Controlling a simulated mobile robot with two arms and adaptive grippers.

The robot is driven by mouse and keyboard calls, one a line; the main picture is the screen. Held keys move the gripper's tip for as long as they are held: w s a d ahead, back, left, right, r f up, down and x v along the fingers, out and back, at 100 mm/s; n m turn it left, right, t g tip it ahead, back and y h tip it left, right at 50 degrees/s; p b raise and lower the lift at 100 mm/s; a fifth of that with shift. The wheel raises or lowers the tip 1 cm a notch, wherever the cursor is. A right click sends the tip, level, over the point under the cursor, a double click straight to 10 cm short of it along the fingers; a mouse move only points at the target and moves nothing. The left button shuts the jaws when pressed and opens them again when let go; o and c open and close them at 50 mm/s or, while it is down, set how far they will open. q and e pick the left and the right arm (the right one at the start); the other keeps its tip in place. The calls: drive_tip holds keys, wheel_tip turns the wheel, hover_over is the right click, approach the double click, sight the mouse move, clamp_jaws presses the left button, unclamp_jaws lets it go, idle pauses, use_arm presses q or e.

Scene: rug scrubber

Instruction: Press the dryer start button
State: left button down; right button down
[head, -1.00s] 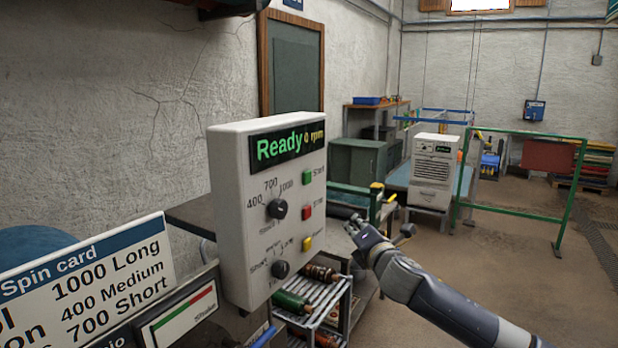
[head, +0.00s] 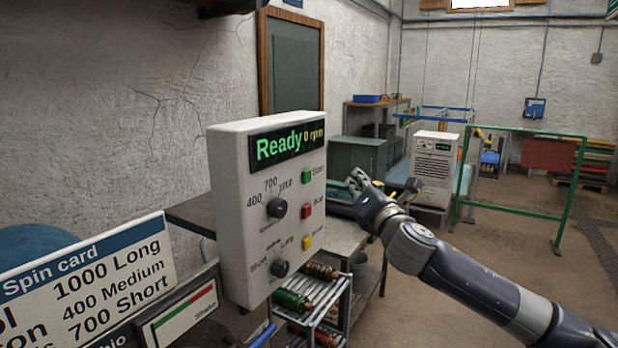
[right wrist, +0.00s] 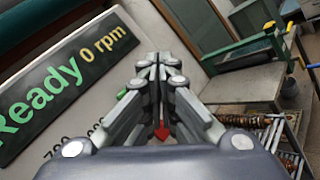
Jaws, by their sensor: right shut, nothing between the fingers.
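The dryer control box (head: 232,215) stands upright at the middle left in the head view. Its display (head: 285,146) reads "Ready 0 rpm". The green start button (head: 307,176) is at the upper right of its face, above a red button (head: 306,210) and a yellow button (head: 306,243). My right gripper (head: 356,180) is shut and empty, to the right of the start button and apart from the panel in the picture. In the right wrist view the shut fingers (right wrist: 160,66) point towards the panel, and the green button (right wrist: 122,95) is partly hidden beside them. My left gripper is not in view.
Two dials (head: 277,208) sit on the panel left of the buttons. A spin card (head: 85,275) stands at the lower left. A rack of rollers (head: 318,300) is below the box. A green frame (head: 520,132) stands further back at the right. Open floor lies at the right.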

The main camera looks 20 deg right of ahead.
sight(307, 176)
drive_tip(key=w+a, duration=0.5)
drive_tip(key=w, duration=0.1)
drive_tip(key=shift+w+p, duration=0.2)
drive_tip(key=shift+p, duration=0.15)
idle(1.2)
drive_tip(key=shift+w+a+p, duration=0.3)
drive_tip(key=shift+w+a, duration=0.3)
drive_tip(key=shift+w, duration=0.05)
idle(0.9)
drive_tip(key=shift+s+d+p, duration=0.15)
drive_tip(key=shift+p, duration=0.15)
drive_tip(key=shift+s+d, duration=0.4)
drive_tip(key=shift+s, duration=0.1)
